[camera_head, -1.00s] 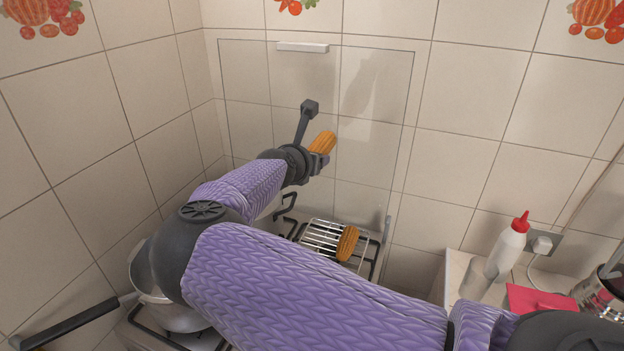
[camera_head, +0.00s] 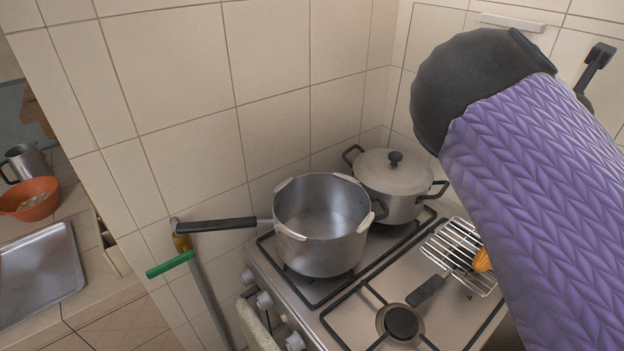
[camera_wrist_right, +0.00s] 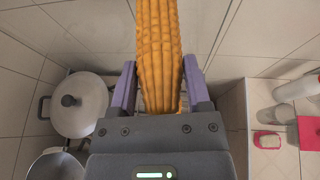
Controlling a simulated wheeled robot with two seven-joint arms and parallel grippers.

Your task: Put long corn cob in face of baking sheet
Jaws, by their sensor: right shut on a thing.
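A grey metal baking sheet (camera_head: 42,272) lies on the counter at the left edge of the head view, partly cut off. My right gripper (camera_wrist_right: 158,85) is shut on a long orange corn cob (camera_wrist_right: 158,45), which points away between the fingers in the right wrist view. This held cob does not show in the head view, where my purple right arm crosses the right side. A second corn cob (camera_head: 483,260) lies on a wire grill rack (camera_head: 450,245), partly hidden by my arm. My left gripper is not in view.
An open pot (camera_head: 322,225) with a long black handle and a lidded pot (camera_head: 394,180) stand on the stove (camera_head: 360,315). An orange bowl (camera_head: 30,198) and a metal mug (camera_head: 25,162) stand behind the baking sheet.

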